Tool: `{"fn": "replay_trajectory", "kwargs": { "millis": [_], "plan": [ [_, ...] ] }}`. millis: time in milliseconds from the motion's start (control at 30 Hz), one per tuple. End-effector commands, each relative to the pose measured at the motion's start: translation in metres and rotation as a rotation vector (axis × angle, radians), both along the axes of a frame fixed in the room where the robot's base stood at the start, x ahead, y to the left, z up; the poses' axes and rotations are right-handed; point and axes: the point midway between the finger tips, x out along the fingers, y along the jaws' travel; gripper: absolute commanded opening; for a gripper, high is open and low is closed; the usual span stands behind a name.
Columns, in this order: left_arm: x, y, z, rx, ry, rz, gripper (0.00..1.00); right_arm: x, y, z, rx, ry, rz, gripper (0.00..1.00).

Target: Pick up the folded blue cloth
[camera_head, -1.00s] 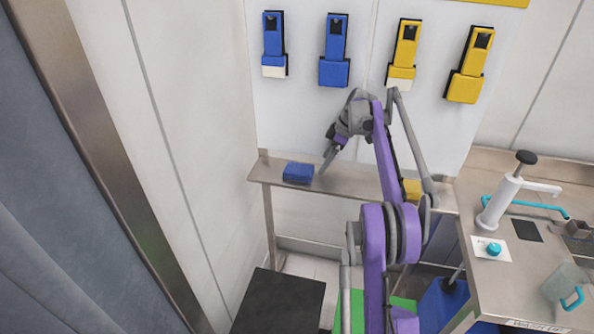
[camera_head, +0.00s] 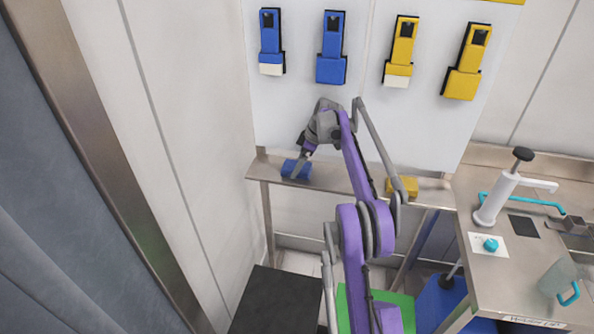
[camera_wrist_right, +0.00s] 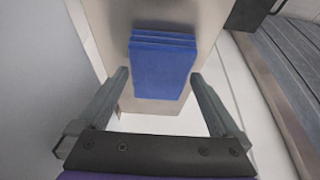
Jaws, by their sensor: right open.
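The folded blue cloth (camera_head: 287,168) lies on the left end of the narrow steel shelf (camera_head: 335,178). In the right wrist view the cloth (camera_wrist_right: 162,66) shows as a stacked blue block near the shelf's edge, ahead of the fingers and between their lines. My right gripper (camera_head: 295,174) is at the cloth in the head view and covers part of it. In the wrist view its two fingers (camera_wrist_right: 160,88) are wide apart with nothing held. Whether a finger touches the cloth I cannot tell. My left gripper is not in view.
A yellow folded cloth (camera_head: 404,187) lies farther right on the shelf. Blue and yellow holders (camera_head: 332,48) hang on the wall above. A steel bench with a white pump dispenser (camera_head: 497,200) stands at right. A black surface (camera_head: 276,300) is below the shelf.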

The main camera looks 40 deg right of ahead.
Motion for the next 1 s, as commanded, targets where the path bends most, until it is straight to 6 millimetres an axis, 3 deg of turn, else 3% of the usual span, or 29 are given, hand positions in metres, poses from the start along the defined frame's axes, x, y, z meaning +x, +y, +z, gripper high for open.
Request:
{"fn": "replay_trajectory", "kwargs": {
  "millis": [867, 1000],
  "plan": [
    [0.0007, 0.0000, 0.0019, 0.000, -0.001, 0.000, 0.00, 0.0001, 0.0001, -0.0036, 0.000, 0.000, 0.001, 1.00],
    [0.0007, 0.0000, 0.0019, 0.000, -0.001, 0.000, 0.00, 0.0001, 0.0001, -0.0036, 0.000, 0.000, 0.001, 0.78]
  ]
}}
